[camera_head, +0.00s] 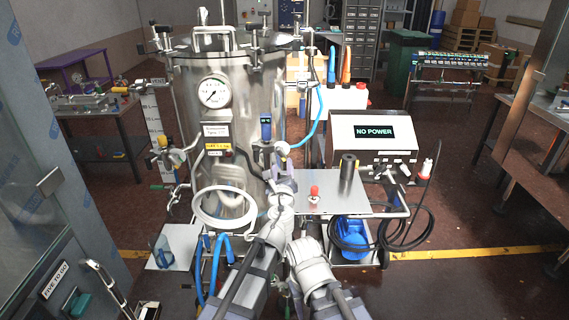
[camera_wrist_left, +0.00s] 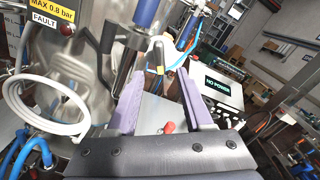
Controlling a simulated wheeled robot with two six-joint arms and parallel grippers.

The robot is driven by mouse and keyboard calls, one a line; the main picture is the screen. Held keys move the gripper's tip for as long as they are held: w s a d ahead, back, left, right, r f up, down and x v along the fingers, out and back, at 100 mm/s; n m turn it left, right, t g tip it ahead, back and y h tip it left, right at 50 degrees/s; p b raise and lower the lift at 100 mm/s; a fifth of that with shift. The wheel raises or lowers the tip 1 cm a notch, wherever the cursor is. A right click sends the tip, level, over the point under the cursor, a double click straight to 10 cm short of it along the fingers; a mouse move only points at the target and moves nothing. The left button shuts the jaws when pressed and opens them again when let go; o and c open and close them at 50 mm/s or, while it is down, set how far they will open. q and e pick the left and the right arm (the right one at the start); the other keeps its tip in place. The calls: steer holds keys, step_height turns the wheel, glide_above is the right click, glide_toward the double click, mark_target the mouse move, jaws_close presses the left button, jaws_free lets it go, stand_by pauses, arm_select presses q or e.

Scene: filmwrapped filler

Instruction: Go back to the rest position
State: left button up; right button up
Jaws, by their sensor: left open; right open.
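My left gripper (camera_head: 284,165) is raised in front of the steel tank (camera_head: 228,100), near its lower right side. In the left wrist view its two purple fingers (camera_wrist_left: 158,105) stand apart with nothing between them. A blue-handled valve (camera_head: 265,128) on the tank is just above the gripper in the head view; it appears as a blue handle (camera_wrist_left: 145,12) in the left wrist view. My right arm comes in at the bottom centre, beside my left arm. I cannot make out its gripper fingers.
A steel side plate (camera_head: 325,204) carries a dark cylinder (camera_head: 348,172) and a red knob (camera_head: 314,191). A box reading NO POWER (camera_head: 372,138) stands right. A white hose coil (camera_head: 224,208) hangs left. A black cable (camera_head: 412,240) loops low right. Open floor lies farther right.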

arm_select(q)
steer(key=shift+s, duration=0.8)
steer(key=s+a+f+n+g+y, duration=0.3)
steer(key=a+f+n, duration=0.2)
steer(key=a+n, duration=0.3)
steer(key=s+a+f+n+g+y, duration=0.3)
steer(key=a+f+n+g, duration=0.1)
steer(key=a+n, duration=0.45)
steer(key=s+a+f+n+g, duration=0.3)
steer(key=s+f+n+g, duration=0.1)
steer(key=s+f+n, duration=0.25)
steer(key=s+d+f+n+g+h, duration=0.2)
steer(key=s+f+n+g+h, duration=0.1)
steer(key=s, duration=0.3)
steer(key=s+d+f+n+g+h, duration=0.2)
steer(key=s+f+n+g+h, duration=0.15)
steer(key=s, duration=0.25)
steer(key=s+d+m+y, duration=0.1)
steer(key=s+d+m, duration=0.2)
steer(key=s+d, duration=0.3)
steer(key=d, duration=0.5)
steer(key=shift+s+g+y, duration=0.25)
steer(key=shift+g+y, duration=0.1)
